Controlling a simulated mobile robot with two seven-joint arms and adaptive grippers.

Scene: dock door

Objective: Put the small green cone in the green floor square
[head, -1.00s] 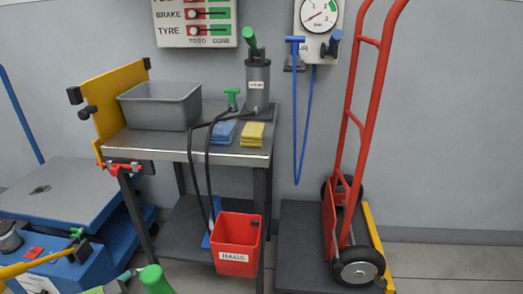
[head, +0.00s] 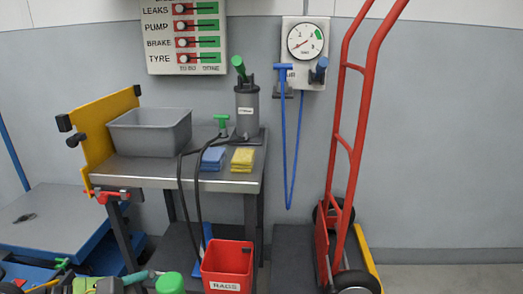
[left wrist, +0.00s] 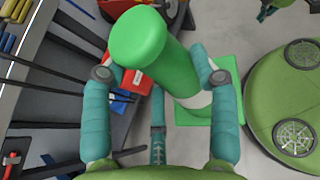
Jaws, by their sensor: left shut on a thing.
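My left gripper (left wrist: 161,76) is shut on the small green cone (left wrist: 142,45), its two teal fingers on either side of it. The cone has a rounded green top and a white band lower down. In the left wrist view, the green floor square (left wrist: 228,66) shows behind and below the cone, which hides part of it. I cannot tell whether the cone touches the floor. In the head view, only the cone's top (head: 170,283) shows at the bottom edge, beside my left gripper. The right gripper is not in view.
A cart (head: 180,178) carries a grey bin (head: 150,133), blue and yellow cloths and a pump. Floor at far right is clear.

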